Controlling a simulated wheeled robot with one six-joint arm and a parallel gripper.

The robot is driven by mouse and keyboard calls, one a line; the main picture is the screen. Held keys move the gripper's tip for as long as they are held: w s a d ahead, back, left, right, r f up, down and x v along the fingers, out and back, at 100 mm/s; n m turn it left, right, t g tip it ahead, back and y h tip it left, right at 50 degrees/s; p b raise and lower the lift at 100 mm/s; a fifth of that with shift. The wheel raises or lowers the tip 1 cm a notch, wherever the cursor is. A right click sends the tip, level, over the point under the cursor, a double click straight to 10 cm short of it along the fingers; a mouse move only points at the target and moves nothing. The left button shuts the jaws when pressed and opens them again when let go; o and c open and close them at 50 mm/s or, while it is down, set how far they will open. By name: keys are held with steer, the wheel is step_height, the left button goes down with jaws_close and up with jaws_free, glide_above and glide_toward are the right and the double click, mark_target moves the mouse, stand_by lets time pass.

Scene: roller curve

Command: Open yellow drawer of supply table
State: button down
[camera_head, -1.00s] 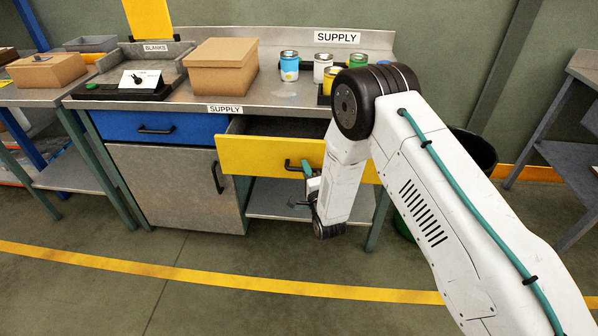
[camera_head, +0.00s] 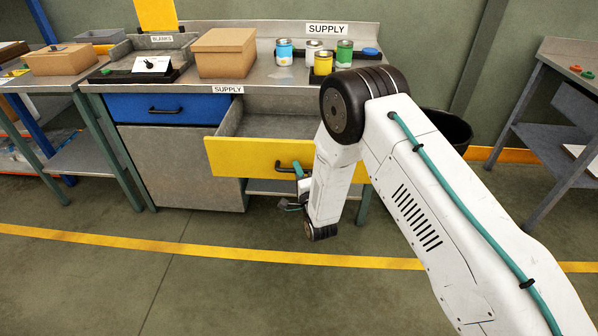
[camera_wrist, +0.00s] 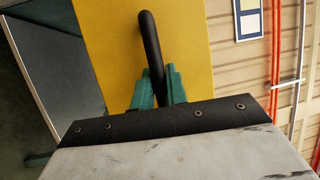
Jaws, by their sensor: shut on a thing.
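The supply table (camera_head: 270,91) stands ahead with its yellow drawer (camera_head: 245,156) pulled well out. The inside of the drawer shows grey behind the yellow front, and the part I see looks empty. The drawer's black handle (camera_head: 284,167) also shows in the wrist view (camera_wrist: 151,45). My gripper (camera_wrist: 158,88) has its teal fingers on both sides of the handle bar and is shut on it. In the head view my gripper (camera_head: 301,172) is partly hidden by my own arm, at the drawer front.
A blue drawer (camera_head: 165,108) to the left is shut. On the tabletop are a cardboard box (camera_head: 226,54) and several paint cans (camera_head: 323,62). A dark bin (camera_head: 445,130) stands at the right. The floor in front is clear.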

steer(key=c, duration=1.5)
jaws_free()
steer(key=shift+o, duration=0.5)
steer(key=shift+a, duration=0.1)
steer(key=shift+s, duration=0.1)
steer(key=v, duration=0.7)
steer(key=shift+s, duration=0.35)
steer(key=shift+f, duration=0.1)
